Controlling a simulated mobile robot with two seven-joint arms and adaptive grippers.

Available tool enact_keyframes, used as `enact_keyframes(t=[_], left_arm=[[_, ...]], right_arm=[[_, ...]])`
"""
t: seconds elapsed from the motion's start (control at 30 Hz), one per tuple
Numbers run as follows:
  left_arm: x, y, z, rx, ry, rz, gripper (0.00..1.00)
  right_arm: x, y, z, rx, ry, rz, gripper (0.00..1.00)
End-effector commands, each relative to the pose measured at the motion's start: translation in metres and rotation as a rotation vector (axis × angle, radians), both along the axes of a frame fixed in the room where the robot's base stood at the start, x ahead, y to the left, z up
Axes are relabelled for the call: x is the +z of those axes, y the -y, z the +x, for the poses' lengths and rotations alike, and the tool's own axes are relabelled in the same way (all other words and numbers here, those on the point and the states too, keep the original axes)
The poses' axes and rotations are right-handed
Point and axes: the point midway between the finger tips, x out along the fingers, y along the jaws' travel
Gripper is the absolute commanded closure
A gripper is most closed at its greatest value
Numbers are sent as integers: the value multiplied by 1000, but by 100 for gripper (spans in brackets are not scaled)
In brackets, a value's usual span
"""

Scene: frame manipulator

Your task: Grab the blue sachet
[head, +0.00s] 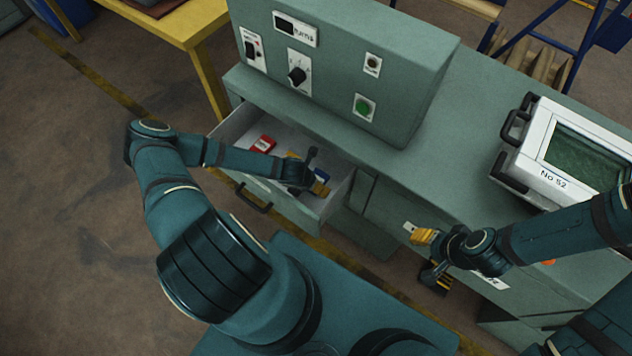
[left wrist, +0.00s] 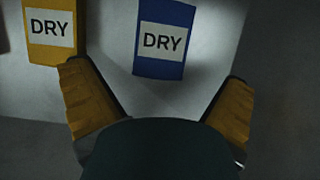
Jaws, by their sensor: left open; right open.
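The blue sachet (left wrist: 163,40), with a white label reading DRY, lies in the open drawer. In the left wrist view it is at top centre, beyond and between my open fingertips, apart from both. In the head view a small part of the blue sachet (head: 322,174) shows beside my left gripper, which hides much of it. My left gripper (head: 308,172) is open and empty, reaching down into the drawer; it also shows in the left wrist view (left wrist: 157,85). My right gripper (head: 432,258) is open and empty in front of the cabinet on the right.
A yellow DRY sachet (left wrist: 52,30) lies left of the blue one, near my left fingertip. A red sachet (head: 263,144) lies farther left in the drawer (head: 232,125). The control box (head: 335,65) stands above the drawer. A white case (head: 565,160) sits on the counter.

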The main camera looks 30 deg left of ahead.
Motion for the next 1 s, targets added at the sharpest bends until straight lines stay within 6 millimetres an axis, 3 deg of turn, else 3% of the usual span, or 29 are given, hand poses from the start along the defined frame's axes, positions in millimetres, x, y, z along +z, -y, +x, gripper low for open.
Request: enact_keyframes(t=[0.1, 0.23, 0.57, 0.77, 1.0], left_arm=[[-21, 1, 7, 3, -1, -1, 0], [-35, 2, 13, 2, 0, -1, 0], [-39, 1, 16, 0, 0, 0, 0], [-39, 1, 16, 0, 0, 0, 70], [-38, 1, 15, 0, 0, 0, 73]], right_arm=[[-9, 0, 1, -1, 4, 0, 53], [-14, 0, 3, -1, 6, -1, 53], [-15, 0, 3, -2, 8, -1, 53], [-15, 0, 3, -2, 7, -1, 53], [-15, 0, 3, -2, 7, -1, 53]])
